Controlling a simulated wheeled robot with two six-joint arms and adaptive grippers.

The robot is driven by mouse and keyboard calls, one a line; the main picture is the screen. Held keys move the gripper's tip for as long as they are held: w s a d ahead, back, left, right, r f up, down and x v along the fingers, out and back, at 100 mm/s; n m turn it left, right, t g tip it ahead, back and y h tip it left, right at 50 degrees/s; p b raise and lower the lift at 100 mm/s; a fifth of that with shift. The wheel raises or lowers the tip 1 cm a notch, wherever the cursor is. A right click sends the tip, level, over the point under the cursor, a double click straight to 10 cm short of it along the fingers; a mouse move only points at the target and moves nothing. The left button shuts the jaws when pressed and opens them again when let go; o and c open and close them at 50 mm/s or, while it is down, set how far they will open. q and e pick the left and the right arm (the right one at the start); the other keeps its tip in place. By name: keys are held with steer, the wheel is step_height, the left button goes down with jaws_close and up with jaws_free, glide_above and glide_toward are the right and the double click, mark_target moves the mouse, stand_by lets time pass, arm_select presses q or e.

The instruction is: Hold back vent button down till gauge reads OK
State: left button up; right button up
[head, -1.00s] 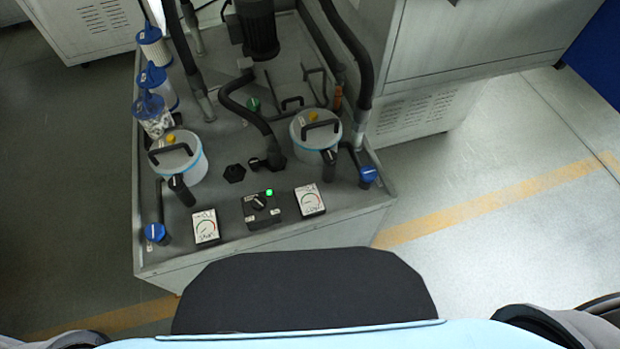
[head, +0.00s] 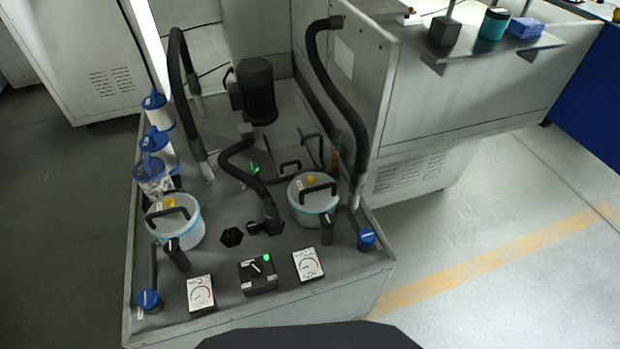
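Two white filter canisters with blue bands and black handles stand on the grey skid (head: 225,325): a left canister (head: 183,232) and a right canister (head: 311,207). A yellow button sits on each lid, the left button (head: 169,201) and the right button (head: 311,180). Nothing touches either button. A left gauge (head: 201,293) and a right gauge (head: 307,264) with white faces stand at the front. Their needles and lettering are too small to read surely. I cannot tell which button is the back vent. Neither of my grippers is in view.
A black switch box (head: 258,278) with a lit green lamp (head: 266,258) sits between the gauges. Blue valve knobs (head: 148,299) (head: 366,237) stand at the front corners. A black motor (head: 257,92) and hoses stand behind. Spare filters (head: 150,175) line the left edge. Floor at right is clear.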

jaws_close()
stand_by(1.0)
